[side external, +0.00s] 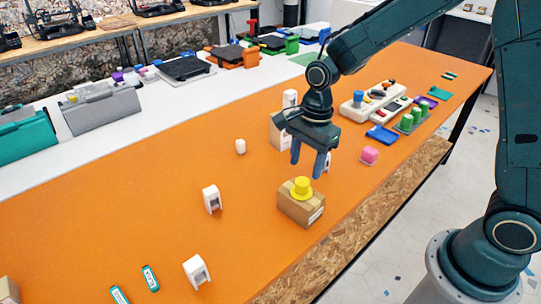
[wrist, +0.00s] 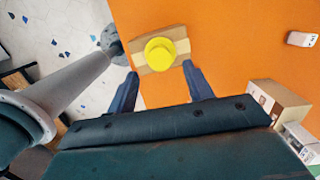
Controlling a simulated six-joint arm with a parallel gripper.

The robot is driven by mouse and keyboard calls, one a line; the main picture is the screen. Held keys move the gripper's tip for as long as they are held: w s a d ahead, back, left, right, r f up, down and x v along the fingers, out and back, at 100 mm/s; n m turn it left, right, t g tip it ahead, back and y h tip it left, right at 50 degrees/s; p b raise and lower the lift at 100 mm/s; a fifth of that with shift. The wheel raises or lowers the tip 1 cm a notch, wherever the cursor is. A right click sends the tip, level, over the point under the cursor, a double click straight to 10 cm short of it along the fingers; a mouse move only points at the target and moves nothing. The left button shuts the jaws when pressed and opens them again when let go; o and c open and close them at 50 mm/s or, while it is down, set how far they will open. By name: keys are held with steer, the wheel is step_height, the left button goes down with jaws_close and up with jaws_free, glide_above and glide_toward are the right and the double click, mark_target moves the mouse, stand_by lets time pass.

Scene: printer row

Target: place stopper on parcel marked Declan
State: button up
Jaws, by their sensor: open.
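A yellow stopper (side external: 302,187) with a wide rim and a narrower top stands upright on a brown cardboard parcel (side external: 290,207) near the table's front edge. In the wrist view, the stopper (wrist: 160,54) sits about mid-top of that parcel (wrist: 141,62). The writing on the parcel's white label is too small to read. My gripper (side external: 307,169) is open and empty, just above the stopper and apart from it. In the wrist view, its fingertips (wrist: 160,72) are on either side of the stopper's near edge. A second parcel (side external: 279,134) stands behind my gripper, partly hidden.
A parcel corner (side external: 8,290) shows at bottom left. Small white holders (side external: 212,198) and teal tags (side external: 150,277) are on the orange table. The table's left part is mostly clear.

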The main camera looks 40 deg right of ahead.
step_height(320, 180, up, 6)
steer(key=shift+d, duration=0.4)
stand_by(0.5)
steer(key=s+d+r+n+t, duration=0.1)
steer(key=s+r+n+t, duration=0.1)
steer(key=s+n, duration=0.4)
steer(key=s+d+r+n+t+h, duration=0.1)
steer(key=s+d+r+n, duration=0.1)
steer(key=s+r+n, duration=0.3)
steer(key=s+d+r+n+t, duration=0.2)
steer(key=s+r+n, duration=0.2)
steer(key=s+n, duration=0.3)
steer(key=shift+s+d+t, duration=0.25)
steer(key=shift+s+t, duration=0.05)
steer(key=shift+s, duration=0.8)
